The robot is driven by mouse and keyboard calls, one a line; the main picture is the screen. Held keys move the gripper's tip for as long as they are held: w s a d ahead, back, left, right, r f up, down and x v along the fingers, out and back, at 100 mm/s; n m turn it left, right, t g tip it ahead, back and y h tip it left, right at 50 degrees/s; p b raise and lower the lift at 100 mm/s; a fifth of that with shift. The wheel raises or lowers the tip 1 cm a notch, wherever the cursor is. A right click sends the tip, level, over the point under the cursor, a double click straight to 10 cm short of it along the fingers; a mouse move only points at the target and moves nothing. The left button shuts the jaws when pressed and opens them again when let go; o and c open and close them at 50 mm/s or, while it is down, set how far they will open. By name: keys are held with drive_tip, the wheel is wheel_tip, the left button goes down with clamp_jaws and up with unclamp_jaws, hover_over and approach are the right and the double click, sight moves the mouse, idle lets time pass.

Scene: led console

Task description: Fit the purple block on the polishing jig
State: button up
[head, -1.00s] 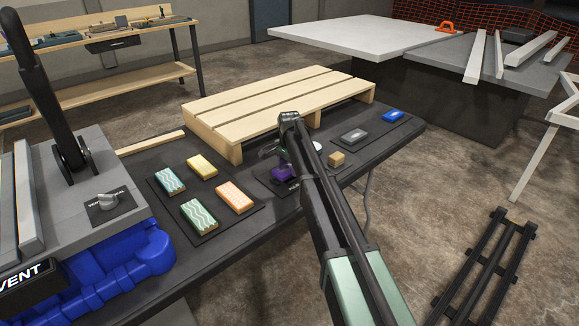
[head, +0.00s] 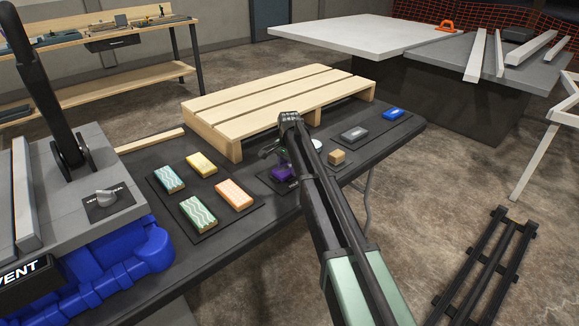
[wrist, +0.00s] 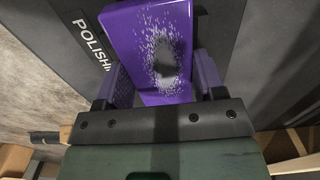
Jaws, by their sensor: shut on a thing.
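The purple block (head: 283,174) is in my gripper (head: 282,163), low over the dark plate marked POLISHI... (head: 266,181), whose label is partly covered. In the wrist view the purple block (wrist: 148,40) sits between my two fingers, and my gripper (wrist: 163,85) is shut on it. The block has a grey worn patch with white specks on its face. Part of the polishing plate (wrist: 65,45) shows beside it. I cannot tell whether the block touches the plate. My arm hides part of the jig in the head view.
Several patterned blocks lie on a dark mat (head: 206,237) to the left. A wooden pallet (head: 270,105) stands close behind.

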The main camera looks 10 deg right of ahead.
drive_tip(key=o, duration=1.1)
drive_tip(key=shift+r, duration=0.1)
wheel_tip(320, 180, up, 11)
drive_tip(key=p, duration=1.1)
drive_tip(key=shift+f, duration=0.2)
